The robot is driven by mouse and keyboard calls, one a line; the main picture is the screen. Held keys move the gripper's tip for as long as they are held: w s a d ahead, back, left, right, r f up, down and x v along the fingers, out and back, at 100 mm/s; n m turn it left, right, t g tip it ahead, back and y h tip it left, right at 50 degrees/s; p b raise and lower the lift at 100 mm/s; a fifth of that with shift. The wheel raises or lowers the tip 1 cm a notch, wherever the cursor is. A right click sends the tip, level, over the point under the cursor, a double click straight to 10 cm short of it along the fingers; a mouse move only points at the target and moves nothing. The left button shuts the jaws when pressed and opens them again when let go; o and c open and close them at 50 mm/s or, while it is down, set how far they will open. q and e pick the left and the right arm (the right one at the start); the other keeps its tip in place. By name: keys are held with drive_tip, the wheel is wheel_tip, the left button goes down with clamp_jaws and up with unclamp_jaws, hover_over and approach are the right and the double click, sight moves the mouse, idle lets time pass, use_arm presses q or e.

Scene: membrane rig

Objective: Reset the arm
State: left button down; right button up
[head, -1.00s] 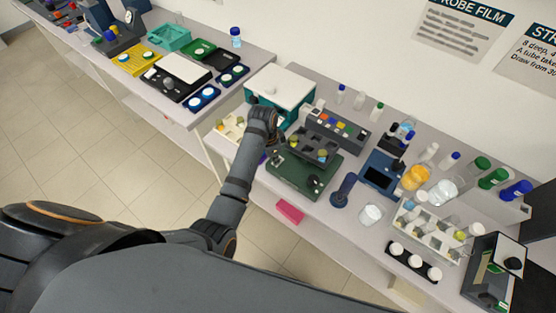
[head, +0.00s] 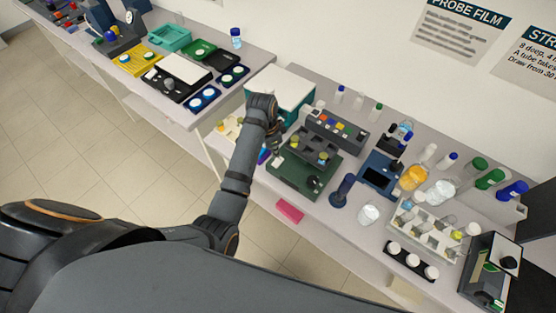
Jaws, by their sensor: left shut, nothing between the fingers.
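My left arm reaches in from the left and bends at the wrist in front of the teal box with a white lid (head: 296,92). My left gripper (head: 277,150) points down beside the left edge of the dark green rig (head: 296,178). It is shut with nothing seen in it; its fingertips are small and partly hidden by my arm. The rig carries a grey block with wells (head: 318,146) and a few small yellow-topped pieces. My right gripper is not in view.
A grey box with coloured buttons (head: 337,126) stands behind the rig. To the right are a blue device (head: 379,176), a dark blue stand (head: 342,190), several bottles and a white tube rack (head: 425,226). A pink block (head: 290,211) is at the front edge. Another bench with trays stands left.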

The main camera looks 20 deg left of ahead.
use_arm(q)
drive_tip(key=shift+r, duration=0.7)
